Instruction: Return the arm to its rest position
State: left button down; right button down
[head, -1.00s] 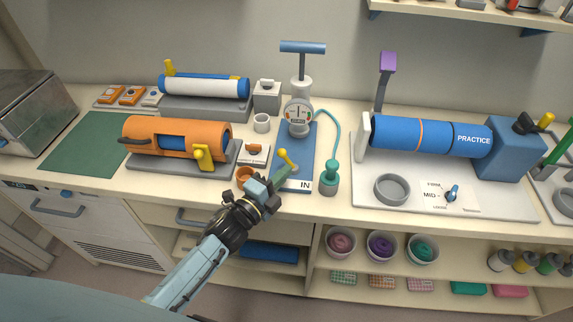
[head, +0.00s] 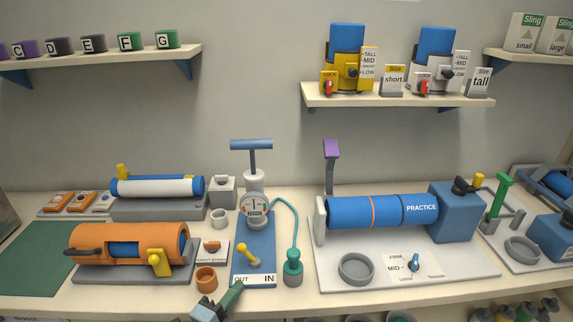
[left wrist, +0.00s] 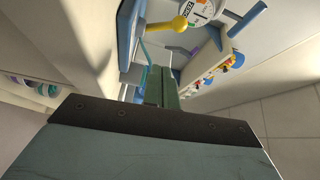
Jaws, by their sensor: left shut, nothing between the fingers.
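My left gripper (head: 236,290) shows at the bottom of the head view, at the counter's front edge, just in front of the blue pump board (head: 255,262). Its green fingers are together with nothing between them; they also show in the left wrist view (left wrist: 160,88). The yellow-knobbed lever (head: 248,254) on the pump board stands just beyond the fingertips, apart from them as far as I can tell. Most of my left arm is below the head view's edge. My right gripper is not in view.
An orange cup (head: 206,279) stands left of the fingers, and a teal bulb (head: 293,270) right of the board. The orange cylinder (head: 130,246) is at left, the blue PRACTICE cylinder (head: 385,211) at right. A shelf (head: 400,97) hangs above.

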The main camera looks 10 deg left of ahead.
pick_arm(q)
jog(key=shift+a+n+y, duration=0.3)
jog(key=shift+n, duration=0.3)
jog(key=s+a+f+n+g+y, duration=0.1)
jog(key=s+a+n+g+y, duration=0.15)
jog(key=s+n+g, duration=0.75)
jog(key=s+a+f+n+g+y, duration=0.1)
jog(key=s+a+n+g+y, duration=0.2)
jog(key=s+n, duration=0.8)
jog(key=s+f+m+g+b, duration=0.1)
jog(key=s+f+m+b, duration=0.1)
jog(key=f, duration=1.1)
jog(key=s+f+m+g+b, duration=0.1)
jog(key=s+f, duration=0.2)
jog(key=f, duration=1)
jog(key=s+a+f+g+b, duration=0.1)
jog(key=s+a+f+b, duration=0.1)
jog(key=s+f, duration=1.4)
notch_tip(320, 180, down, 2)
jog(key=shift+s+a+f+b, duration=0.1)
jog(key=shift+s+a+b, duration=0.1)
jog(key=shift+b, duration=0.15)
